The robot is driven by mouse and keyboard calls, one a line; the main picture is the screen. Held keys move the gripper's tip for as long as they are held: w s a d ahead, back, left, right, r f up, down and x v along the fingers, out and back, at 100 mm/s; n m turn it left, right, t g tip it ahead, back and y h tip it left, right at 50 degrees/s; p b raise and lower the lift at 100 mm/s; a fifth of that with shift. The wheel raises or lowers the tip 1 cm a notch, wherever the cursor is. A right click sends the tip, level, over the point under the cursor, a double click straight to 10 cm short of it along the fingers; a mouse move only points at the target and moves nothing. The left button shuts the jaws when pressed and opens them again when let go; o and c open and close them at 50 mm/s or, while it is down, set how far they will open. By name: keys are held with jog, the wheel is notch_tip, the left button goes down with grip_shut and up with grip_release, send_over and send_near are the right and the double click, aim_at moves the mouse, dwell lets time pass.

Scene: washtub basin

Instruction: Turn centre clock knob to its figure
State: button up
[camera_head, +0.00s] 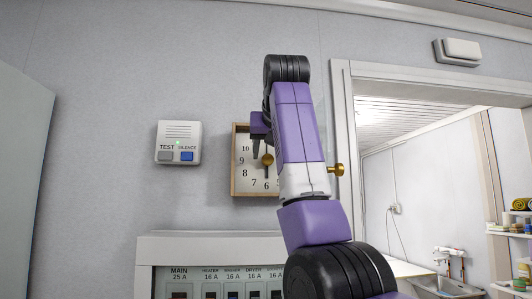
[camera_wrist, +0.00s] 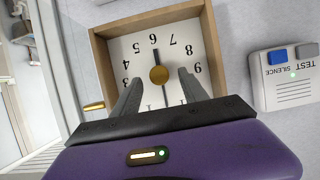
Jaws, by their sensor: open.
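The wooden-framed clock (camera_head: 234,189) hangs on the wall, partly hidden behind my arm in the head view. Its white face (camera_wrist: 122,50) appears upside down in the wrist view. The round brass centre knob (camera_wrist: 159,75) also shows in the head view (camera_head: 267,159). One dark hand runs from the knob to the 6; another runs the opposite way, its end hidden. My gripper (camera_wrist: 161,78) is open, also seen in the head view (camera_head: 262,148). Its fingertips lie on either side of the knob in the picture, with gaps. I cannot tell their depth from the face.
A white alarm box (camera_head: 178,143) with grey and blue buttons is on the wall to the left. A breaker panel (camera_head: 150,245) stands below. A door frame (camera_head: 345,120) is close on the right.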

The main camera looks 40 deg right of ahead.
aim_at(267, 160)
jog(key=shift+p+x, duration=0.35)
jog(key=shift+x, duration=1.1)
jog(key=shift+c, duration=0.4)
grip_shut()
jog(key=shift+s+d+m+t+y, duration=0.15)
jog(key=shift+m+t+y, duration=0.75)
jog(key=shift+m, duration=1)
